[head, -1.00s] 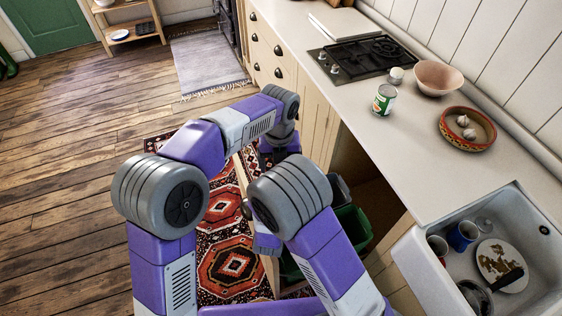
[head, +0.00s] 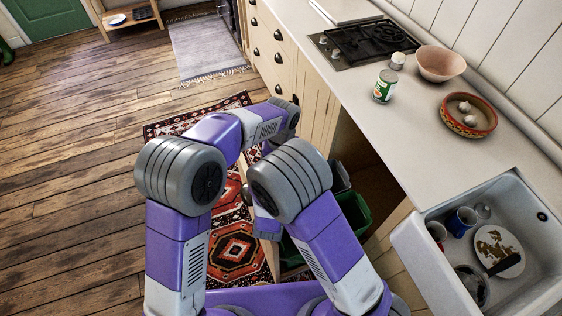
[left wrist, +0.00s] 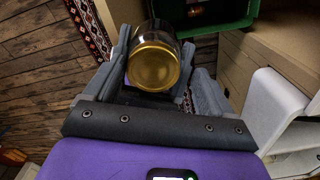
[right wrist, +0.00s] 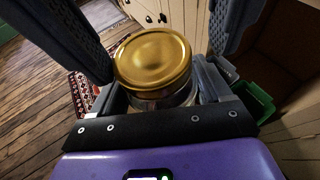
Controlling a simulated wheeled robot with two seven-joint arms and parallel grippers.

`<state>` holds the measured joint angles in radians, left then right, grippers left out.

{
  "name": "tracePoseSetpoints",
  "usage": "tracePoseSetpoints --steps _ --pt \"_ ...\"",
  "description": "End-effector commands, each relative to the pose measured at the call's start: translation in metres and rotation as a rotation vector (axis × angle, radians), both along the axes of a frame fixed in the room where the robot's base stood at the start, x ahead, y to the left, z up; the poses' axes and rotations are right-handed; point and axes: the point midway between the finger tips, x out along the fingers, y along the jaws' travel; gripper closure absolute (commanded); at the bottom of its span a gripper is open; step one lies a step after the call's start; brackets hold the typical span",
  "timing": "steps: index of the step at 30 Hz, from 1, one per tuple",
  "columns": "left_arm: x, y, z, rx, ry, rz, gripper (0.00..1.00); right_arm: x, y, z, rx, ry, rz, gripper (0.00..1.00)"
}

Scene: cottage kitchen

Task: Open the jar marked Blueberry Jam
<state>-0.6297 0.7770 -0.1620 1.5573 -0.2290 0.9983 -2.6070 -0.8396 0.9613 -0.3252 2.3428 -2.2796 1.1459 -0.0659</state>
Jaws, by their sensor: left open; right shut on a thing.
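A glass jar with a gold lid (right wrist: 153,60) is in the right wrist view, between the fingers of my right gripper (right wrist: 160,88), which is shut on its glass body. No readable label shows. The jar (left wrist: 155,58) also appears in the left wrist view, its round gold-coloured end facing that camera. My left gripper (left wrist: 154,72) is open, its fingers on either side of the jar with visible gaps. Dark fingers also stand on both sides of the lid in the right wrist view. In the head view my arms hide the jar and both gripper tips.
The sink (head: 530,258) contains a dirty plate and mugs. A green bin (head: 355,215) stands by the open cabinet below my right arm.

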Motion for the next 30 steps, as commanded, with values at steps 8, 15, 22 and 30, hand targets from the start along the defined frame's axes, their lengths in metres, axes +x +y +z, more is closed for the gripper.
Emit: tracePoseSetpoints --steps 8,15,22,30 --pt "-0.0001 -0.0007 0.0004 -0.002 0.000 0.000 0.51 0.0002 0.0009 0.0005 0.001 -0.001 0.002 1.00" --pt "-0.0008 -0.0031 0.0010 -0.006 0.000 0.009 0.74 0.0003 0.0033 0.0008 0.002 -0.003 0.009 1.00" --pt "0.0002 -0.0054 0.0018 -0.010 -0.001 0.288 0.74 0.0002 0.0053 0.0010 0.003 -0.003 0.014 1.00" --pt "0.0026 -0.0058 0.0026 -0.012 0.000 0.804 0.74 0.0001 0.0065 0.0013 0.003 -0.003 0.016 1.00"
